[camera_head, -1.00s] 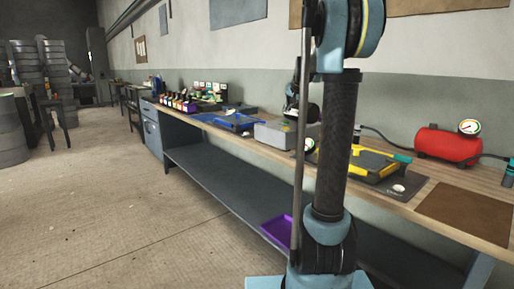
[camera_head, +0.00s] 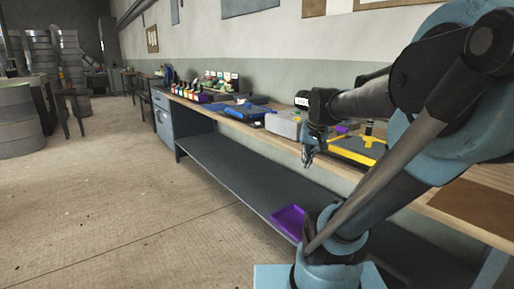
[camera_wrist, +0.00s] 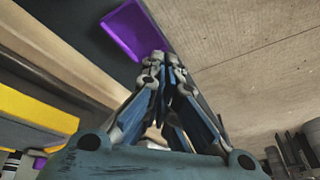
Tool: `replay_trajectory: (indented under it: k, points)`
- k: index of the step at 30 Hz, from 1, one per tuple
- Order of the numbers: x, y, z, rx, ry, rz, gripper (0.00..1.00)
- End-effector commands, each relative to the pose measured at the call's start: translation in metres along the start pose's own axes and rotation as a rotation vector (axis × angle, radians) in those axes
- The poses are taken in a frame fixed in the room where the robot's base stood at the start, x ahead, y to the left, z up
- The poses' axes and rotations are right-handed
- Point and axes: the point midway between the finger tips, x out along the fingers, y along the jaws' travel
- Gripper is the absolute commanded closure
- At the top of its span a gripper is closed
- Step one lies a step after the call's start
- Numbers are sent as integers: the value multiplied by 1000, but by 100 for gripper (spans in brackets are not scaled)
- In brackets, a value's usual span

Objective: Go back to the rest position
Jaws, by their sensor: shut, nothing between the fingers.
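My gripper (camera_head: 308,159) hangs in front of the workbench's front edge in the head view, pointing down and empty. In the wrist view its fingers (camera_wrist: 165,62) are together at the tips with nothing between them. My arm is bent and reaches from the right side of the head view across the bench (camera_head: 436,217). Part of the bench top behind my arm is hidden.
A yellow and black mould (camera_head: 357,150), a grey box (camera_head: 285,124) and a blue tray (camera_head: 247,112) stand on the bench. A purple tray (camera_head: 288,221) lies on the lower shelf; it also shows in the wrist view (camera_wrist: 133,30).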

Motion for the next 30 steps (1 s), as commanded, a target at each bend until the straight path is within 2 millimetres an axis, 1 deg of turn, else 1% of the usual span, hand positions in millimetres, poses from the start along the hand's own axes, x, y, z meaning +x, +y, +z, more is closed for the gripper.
replay_trajectory:
  k: [1, 6, 9, 13, 15, 18, 30]
  points:
    - [6, 4, 22, -18, -16, 8, 100]
    - [27, 18, 88, -78, -75, 39, 100]
    - [39, 26, 122, -110, -106, 57, 100]
    - [52, 34, 154, -140, -137, 72, 100]
    - [56, 37, 165, -152, -148, 78, 100]
    - [60, 40, 174, -160, -157, 83, 100]
    - [61, 40, 175, -162, -159, 83, 100]
